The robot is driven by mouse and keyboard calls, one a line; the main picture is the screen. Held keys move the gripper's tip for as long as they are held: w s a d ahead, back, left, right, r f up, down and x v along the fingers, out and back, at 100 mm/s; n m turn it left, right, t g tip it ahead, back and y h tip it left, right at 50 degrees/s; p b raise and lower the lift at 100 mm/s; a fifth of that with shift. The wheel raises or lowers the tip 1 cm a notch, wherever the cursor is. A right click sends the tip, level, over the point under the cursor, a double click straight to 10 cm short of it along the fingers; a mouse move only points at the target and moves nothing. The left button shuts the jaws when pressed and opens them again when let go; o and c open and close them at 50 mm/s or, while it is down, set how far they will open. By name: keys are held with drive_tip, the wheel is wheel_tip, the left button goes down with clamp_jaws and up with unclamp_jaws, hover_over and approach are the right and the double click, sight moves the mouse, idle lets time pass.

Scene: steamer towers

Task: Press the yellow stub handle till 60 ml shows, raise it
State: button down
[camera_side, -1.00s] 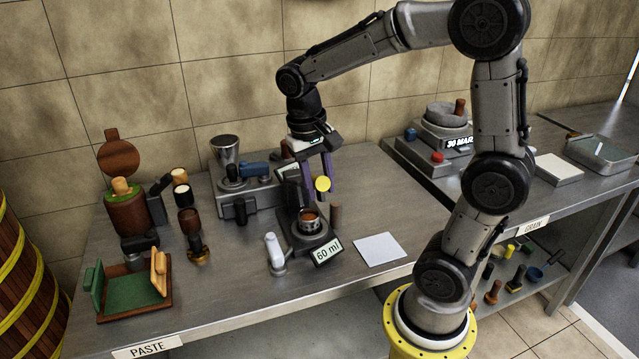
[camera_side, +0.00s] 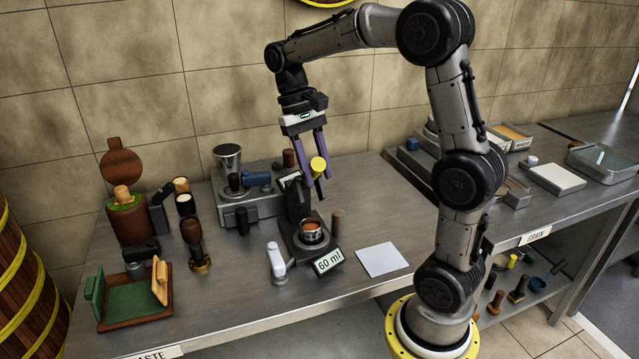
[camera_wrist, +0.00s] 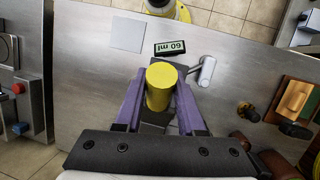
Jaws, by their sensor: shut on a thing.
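The yellow stub handle (camera_side: 318,166) is on the lever of a dark dispenser (camera_side: 297,205). It stands raised and tilted above the dispenser. My gripper (camera_side: 317,181) is shut on it, with a purple finger on each side. In the wrist view the handle (camera_wrist: 159,88) sits between the purple fingers of my gripper (camera_wrist: 160,95). A small metal cup (camera_side: 311,232) with orange-brown contents stands on the dispenser's base. The display (camera_side: 329,261) in front reads 60 ml, and the wrist view shows the same reading on the display (camera_wrist: 171,47).
A white tap-like handle (camera_side: 275,258) stands left of the display, a white square (camera_side: 382,260) lies to the right. A grey machine with a metal cup (camera_side: 228,158) is behind left. A green-lined box (camera_side: 132,298) is at the front left.

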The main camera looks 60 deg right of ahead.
drive_tip(key=shift+w+d+r+g+y, duration=0.9)
drive_tip(key=shift+w+d+r+y, duration=0.1)
drive_tip(key=shift+w+d+r, duration=0.25)
drive_tip(key=shift+s+r, duration=0.1)
drive_tip(key=c, duration=0.5)
unclamp_jaws()
drive_tip(key=shift+a, duration=0.1)
drive_tip(key=shift+s, duration=0.1)
